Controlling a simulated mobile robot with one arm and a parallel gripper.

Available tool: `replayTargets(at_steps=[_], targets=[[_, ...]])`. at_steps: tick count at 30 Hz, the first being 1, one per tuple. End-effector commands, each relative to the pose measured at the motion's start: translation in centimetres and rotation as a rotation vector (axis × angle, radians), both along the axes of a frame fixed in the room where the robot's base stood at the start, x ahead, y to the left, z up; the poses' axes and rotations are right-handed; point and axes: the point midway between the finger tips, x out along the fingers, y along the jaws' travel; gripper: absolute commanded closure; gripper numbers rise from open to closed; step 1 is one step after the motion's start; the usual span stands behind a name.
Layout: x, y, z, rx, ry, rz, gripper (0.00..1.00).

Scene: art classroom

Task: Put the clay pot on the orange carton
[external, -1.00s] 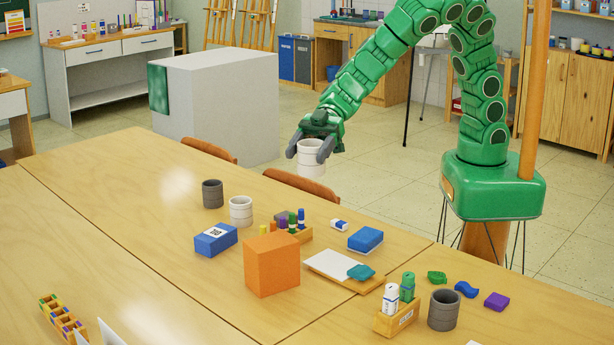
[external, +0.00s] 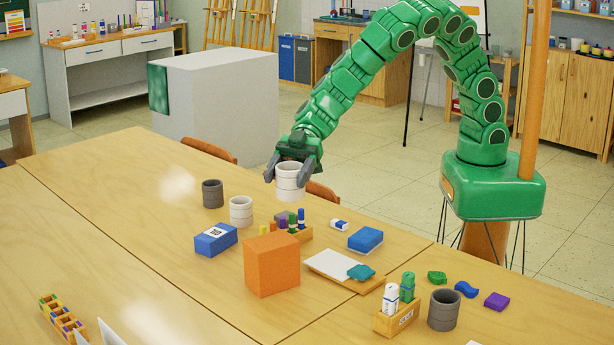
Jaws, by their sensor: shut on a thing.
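My gripper (external: 287,178) is shut on a white, ribbed clay pot (external: 289,184). It holds the pot upright in the air above the far side of the table, with a finger on each side. The orange carton (external: 272,266) is a plain box standing on the table, nearer the camera and below the held pot in the picture. Its top is bare. A clear gap shows between the pot and the carton.
A second white pot (external: 241,211), a dark grey pot (external: 212,194) and a blue box (external: 216,240) stand left of the carton. A marker rack (external: 303,236) is close behind it. A tray with white paper (external: 331,264) and a blue block (external: 365,240) lie right. The left table is largely clear.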

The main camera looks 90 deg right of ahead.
Motion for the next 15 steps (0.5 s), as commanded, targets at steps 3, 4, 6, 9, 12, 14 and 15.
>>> replayTargets(at_steps=[3,4,6,9,12,14,15], targets=[[1.0,0.7,-0.8,0.002,0.0,0.002,0.65],[1.1,0.9,-1.1,0.002,0.001,0.001,0.65],[1.6,1.2,-1.8,0.002,0.001,0.001,0.65],[2.2,1.6,-2.7,0.001,0.0,0.001,0.65],[2.8,2.0,-3.7,0.0,0.001,0.0,0.65],[3.1,2.3,-4.3,0.0,0.001,0.0,0.65],[3.4,2.5,-4.6,0.001,0.002,-0.001,0.65]])
